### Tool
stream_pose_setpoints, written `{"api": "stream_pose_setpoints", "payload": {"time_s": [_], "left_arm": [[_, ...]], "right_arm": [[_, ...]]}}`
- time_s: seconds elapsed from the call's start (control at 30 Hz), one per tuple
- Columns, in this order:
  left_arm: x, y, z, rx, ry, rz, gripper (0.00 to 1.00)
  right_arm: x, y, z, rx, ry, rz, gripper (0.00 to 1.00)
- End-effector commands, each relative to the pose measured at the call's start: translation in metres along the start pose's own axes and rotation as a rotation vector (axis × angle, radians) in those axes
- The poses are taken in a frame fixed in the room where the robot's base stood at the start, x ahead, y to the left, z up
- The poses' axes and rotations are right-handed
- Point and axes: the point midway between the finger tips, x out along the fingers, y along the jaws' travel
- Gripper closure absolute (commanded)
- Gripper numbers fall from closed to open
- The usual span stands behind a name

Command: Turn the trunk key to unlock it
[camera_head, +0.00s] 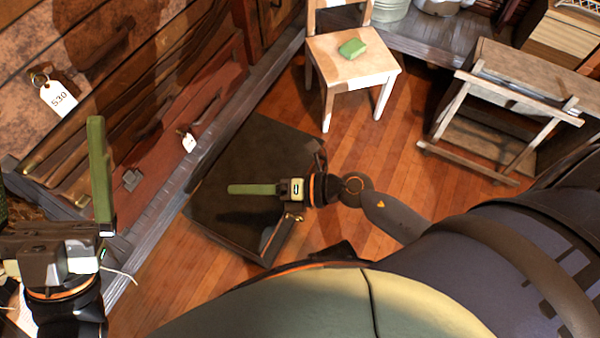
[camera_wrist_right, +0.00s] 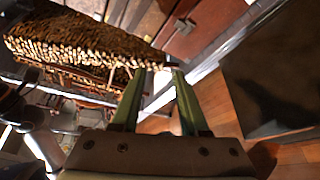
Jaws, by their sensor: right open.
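A dark, closed trunk (camera_head: 250,150) stands on the wooden floor in the middle of the head view. A small brass piece (camera_head: 292,217) shows near its front edge, just below my right gripper; I cannot tell whether it is the key. My right gripper (camera_head: 232,189) is over the trunk lid, fingers pointing left. In the right wrist view its two green fingers (camera_wrist_right: 162,85) are apart with nothing between them, and a dark box side (camera_wrist_right: 270,75) shows at the right. My left gripper (camera_head: 97,125) is at the left, fingers upward, seen edge-on.
A white chair (camera_head: 352,62) with a green item (camera_head: 352,47) on its seat stands behind the trunk. Wooden drawers or chests with tags (camera_head: 58,98) line the left side. A wooden rack (camera_head: 490,120) stands at the right. Floor (camera_head: 365,150) is clear between trunk and rack.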

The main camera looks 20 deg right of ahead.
Motion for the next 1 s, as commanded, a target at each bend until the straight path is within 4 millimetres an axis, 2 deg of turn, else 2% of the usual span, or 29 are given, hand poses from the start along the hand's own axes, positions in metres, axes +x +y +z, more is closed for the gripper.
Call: {"api": "stream_pose_setpoints", "payload": {"time_s": [0.03, 0.2, 0.3, 0.4, 0.5, 0.67, 0.77, 1.0], "left_arm": [[0.001, 0.0, -0.001, 0.001, 0.0, 0.0, 0.0], [0.001, -0.001, -0.001, 0.003, 0.001, 0.0, 0.0], [0.002, -0.001, -0.002, 0.004, 0.001, -0.001, 0.0], [0.002, -0.002, -0.002, 0.005, 0.001, -0.003, 0.0], [0.002, -0.002, -0.002, 0.005, 0.001, -0.004, 0.0], [0.001, -0.001, -0.001, 0.006, 0.001, -0.004, 0.0], [-0.003, 0.0, 0.003, 0.002, 0.0, -0.005, 0.0], [-0.025, 0.012, 0.026, -0.034, -0.016, -0.008, 0.0]], "right_arm": [[0.002, -0.03, -0.009, -0.084, 0.046, -0.087, 0.56], [-0.012, -0.13, -0.036, -0.381, 0.244, -0.377, 0.56], [-0.032, -0.181, -0.044, -0.535, 0.371, -0.525, 0.56], [-0.053, -0.221, -0.049, -0.657, 0.485, -0.642, 0.56], [-0.07, -0.246, -0.049, -0.744, 0.571, -0.722, 0.56], [-0.084, -0.267, -0.049, -0.811, 0.641, -0.784, 0.56], [-0.082, -0.277, -0.051, -0.82, 0.65, -0.792, 0.56], [-0.057, -0.314, -0.061, -0.818, 0.647, -0.79, 0.56]]}}
